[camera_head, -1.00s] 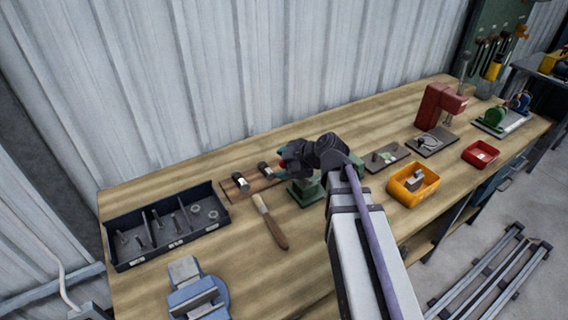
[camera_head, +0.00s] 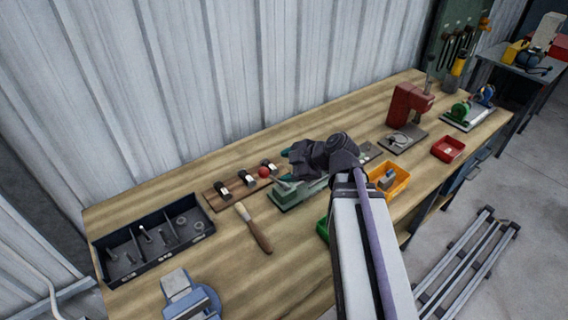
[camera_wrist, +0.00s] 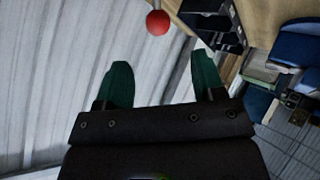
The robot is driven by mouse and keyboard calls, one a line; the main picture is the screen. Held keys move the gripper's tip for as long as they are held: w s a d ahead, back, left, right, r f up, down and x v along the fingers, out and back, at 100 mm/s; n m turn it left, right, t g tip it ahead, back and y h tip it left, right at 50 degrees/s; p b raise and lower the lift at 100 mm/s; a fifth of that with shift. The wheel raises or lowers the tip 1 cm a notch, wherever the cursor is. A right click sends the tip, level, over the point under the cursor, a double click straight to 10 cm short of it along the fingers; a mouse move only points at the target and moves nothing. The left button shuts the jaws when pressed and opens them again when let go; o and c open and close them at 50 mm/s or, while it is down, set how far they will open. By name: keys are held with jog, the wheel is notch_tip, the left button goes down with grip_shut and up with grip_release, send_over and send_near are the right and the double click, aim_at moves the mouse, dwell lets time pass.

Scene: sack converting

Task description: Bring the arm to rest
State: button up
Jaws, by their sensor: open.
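My gripper (camera_head: 287,165) is over the workbench (camera_head: 290,250) in the head view, above the green fixture near the middle of the bench. Its dark green fingers stand apart with nothing between them, as the wrist view also shows (camera_wrist: 160,85). A small red ball (camera_head: 264,172) shows just left of the gripper; in the wrist view a red ball (camera_wrist: 158,22) lies beyond the fingertips, apart from them. My arm hides part of the bench's front edge.
A wooden rack (camera_head: 235,190) with dark clamps, a brush (camera_head: 254,229), a divided dark tray (camera_head: 150,243) and a blue vise (camera_head: 189,297) are to the left. A yellow bin (camera_head: 398,182), red tray (camera_head: 448,148) and red press (camera_head: 408,104) are to the right. A green bin (camera_head: 323,229) is partly hidden.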

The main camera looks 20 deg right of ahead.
jog(key=s+a+f+m+g+h, duration=0.6)
jog(key=s+m+g+h, duration=0.1)
jog(key=m, duration=0.9)
jog(key=shift+s+f, duration=0.25)
jog(key=shift+s, duration=0.6)
dwell(1.0)
